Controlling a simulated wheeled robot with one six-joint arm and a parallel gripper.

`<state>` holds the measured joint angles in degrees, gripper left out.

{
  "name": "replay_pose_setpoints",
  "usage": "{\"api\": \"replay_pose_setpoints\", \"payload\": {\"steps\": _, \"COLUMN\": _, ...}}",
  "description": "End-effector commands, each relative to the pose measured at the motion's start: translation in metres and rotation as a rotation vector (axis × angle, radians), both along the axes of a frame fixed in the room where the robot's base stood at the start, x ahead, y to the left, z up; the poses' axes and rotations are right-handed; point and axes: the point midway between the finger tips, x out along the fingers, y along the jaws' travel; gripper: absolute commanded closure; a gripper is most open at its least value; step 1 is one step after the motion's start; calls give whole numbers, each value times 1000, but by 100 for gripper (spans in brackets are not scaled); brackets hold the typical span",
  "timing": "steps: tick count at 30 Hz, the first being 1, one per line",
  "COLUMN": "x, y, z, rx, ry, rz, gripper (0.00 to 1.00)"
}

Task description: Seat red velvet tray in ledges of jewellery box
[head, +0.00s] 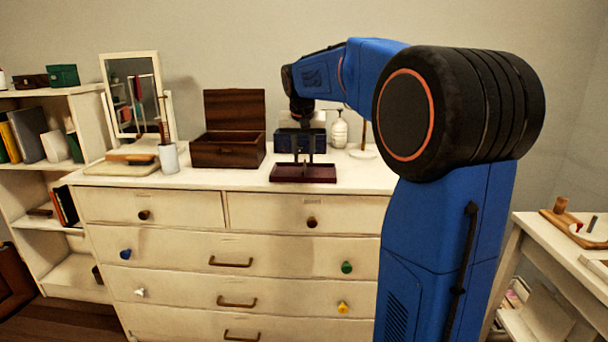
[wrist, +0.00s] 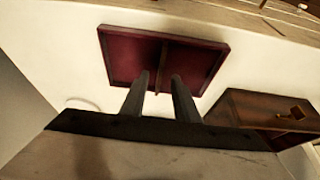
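The red velvet tray (head: 303,174) is a shallow dark red rectangle near the front edge of the dresser top and appears to rest there. In the wrist view the tray (wrist: 195,57) shows a thin divider across its middle. My gripper (head: 303,158) points down over the tray. Its two fingers (wrist: 160,76) are apart, one on each side of the divider, with gaps visible, so it looks open and empty. The brown wooden jewellery box (head: 228,151) stands left of the tray with its lid up. The box (wrist: 250,110) is partly cut off in the wrist view; its inner ledges are hidden.
Left of the box are a white cup (head: 168,158), a framed mirror (head: 133,90) and a board with a brush (head: 130,160). A white pump bottle (head: 339,130) stands behind and right of the tray. The dresser top (head: 345,182) is clear right of the tray.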

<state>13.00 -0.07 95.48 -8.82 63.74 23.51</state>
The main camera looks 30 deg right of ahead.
Motion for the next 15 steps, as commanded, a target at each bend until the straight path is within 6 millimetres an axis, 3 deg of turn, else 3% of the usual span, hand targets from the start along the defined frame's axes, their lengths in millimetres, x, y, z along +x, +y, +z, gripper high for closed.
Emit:
{"api": "replay_pose_setpoints", "payload": {"steps": 6, "x": 10, "y": -7, "z": -26, "rx": 0, "ry": 1, "rz": 0, "gripper": 72}}
{"api": "replay_pose_setpoints", "payload": {"steps": 14, "x": 12, "y": -8, "z": -31, "rx": 0, "ry": 0, "rz": 0, "gripper": 72}}
{"api": "replay_pose_setpoints", "payload": {"steps": 15, "x": 12, "y": -8, "z": -31, "rx": 0, "ry": 0, "rz": 0, "gripper": 77}}
